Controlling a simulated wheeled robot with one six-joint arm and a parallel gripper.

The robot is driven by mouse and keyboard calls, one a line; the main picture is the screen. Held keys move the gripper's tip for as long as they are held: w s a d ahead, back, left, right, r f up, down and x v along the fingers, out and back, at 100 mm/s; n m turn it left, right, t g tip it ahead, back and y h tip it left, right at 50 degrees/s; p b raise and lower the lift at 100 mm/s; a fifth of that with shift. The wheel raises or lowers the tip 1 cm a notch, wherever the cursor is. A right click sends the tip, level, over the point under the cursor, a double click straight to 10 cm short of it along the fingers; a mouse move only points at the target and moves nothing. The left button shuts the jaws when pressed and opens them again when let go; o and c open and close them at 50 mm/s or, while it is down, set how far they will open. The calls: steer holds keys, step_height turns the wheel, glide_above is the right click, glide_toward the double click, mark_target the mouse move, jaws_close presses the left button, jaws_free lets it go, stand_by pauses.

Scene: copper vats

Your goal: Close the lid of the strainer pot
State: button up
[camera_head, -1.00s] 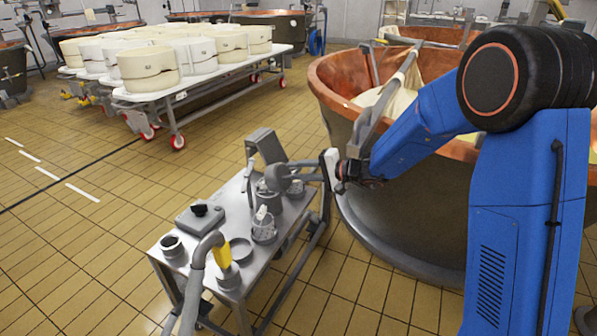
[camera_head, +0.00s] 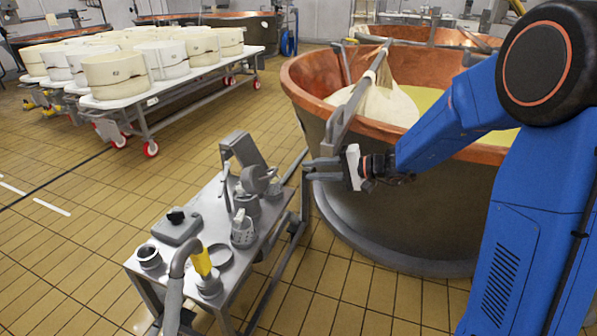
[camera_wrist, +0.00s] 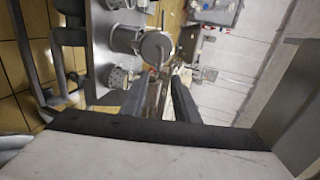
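The strainer pot (camera_head: 246,206) is a grey metal pot on the small steel table. Its round lid (camera_head: 257,179) stands raised and tilted above the pot's right rim. The wrist view also shows the pot (camera_wrist: 124,40) with the lid (camera_wrist: 157,48) beside its mouth, at top centre. My gripper (camera_head: 308,169) is to the right of the lid, apart from it, with its fingers pointing left. In the wrist view my gripper's two fingers (camera_wrist: 160,95) are spread with a gap between them. Nothing is seen held. The inside of the pot is not clear.
The steel table (camera_head: 215,262) also bears a perforated cup (camera_head: 243,234), a scale-like box (camera_head: 175,227), a small round pot (camera_head: 149,257) and a yellow-marked tool (camera_head: 202,262). A big copper vat (camera_head: 400,215) stands close at right. A cart (camera_head: 150,100) with white moulds is behind. Floor at left is clear.

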steer(key=shift+v, duration=1.7)
steer(key=shift+d+f, duration=0.1)
steer(key=shift+f, duration=0.2)
jaws_close()
steer(key=x, duration=1.3)
steer(key=shift+s+y, duration=0.15)
steer(key=shift+y, duration=0.25)
